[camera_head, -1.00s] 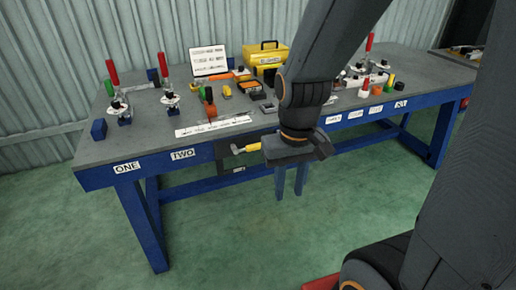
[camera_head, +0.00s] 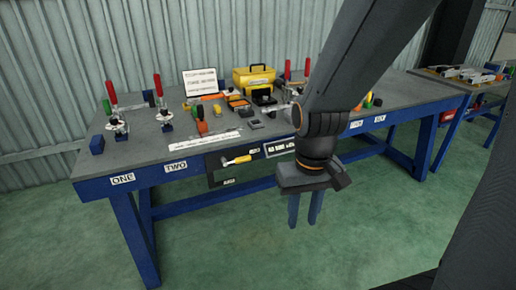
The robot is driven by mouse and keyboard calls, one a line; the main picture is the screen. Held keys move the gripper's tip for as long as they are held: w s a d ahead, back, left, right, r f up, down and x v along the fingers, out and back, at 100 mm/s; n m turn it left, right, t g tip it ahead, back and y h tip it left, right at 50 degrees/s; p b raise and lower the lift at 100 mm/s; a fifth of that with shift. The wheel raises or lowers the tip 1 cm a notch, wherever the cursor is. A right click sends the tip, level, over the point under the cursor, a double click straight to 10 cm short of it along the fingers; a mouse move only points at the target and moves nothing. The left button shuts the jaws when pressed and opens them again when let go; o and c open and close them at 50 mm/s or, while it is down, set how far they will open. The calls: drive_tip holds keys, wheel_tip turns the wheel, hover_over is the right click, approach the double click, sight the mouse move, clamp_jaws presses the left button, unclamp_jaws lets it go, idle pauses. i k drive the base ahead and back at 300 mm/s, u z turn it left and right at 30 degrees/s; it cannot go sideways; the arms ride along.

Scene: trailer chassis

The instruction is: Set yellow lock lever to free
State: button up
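The yellow lock lever (camera_head: 237,160) shows on a dark panel (camera_head: 215,172) at the front edge of the blue bench, under the tabletop. My gripper (camera_head: 304,208) hangs pointing down in front of the bench, to the right of the lever and lower. Its two fingers stand apart with nothing between them. It does not touch the lever.
The bench top (camera_head: 160,149) holds red-handled clamps (camera_head: 112,100), a yellow toolbox (camera_head: 254,77), a white sign (camera_head: 200,82) and a white strip (camera_head: 204,142). A label plate (camera_head: 280,148) is right of the lever. A second bench (camera_head: 470,80) stands at the right. The green floor in front is open.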

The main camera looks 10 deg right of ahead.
sight(246, 159)
drive_tip(key=z, duration=0.2)
drive_tip(key=i, duration=1)
drive_tip(key=u, duration=0.05)
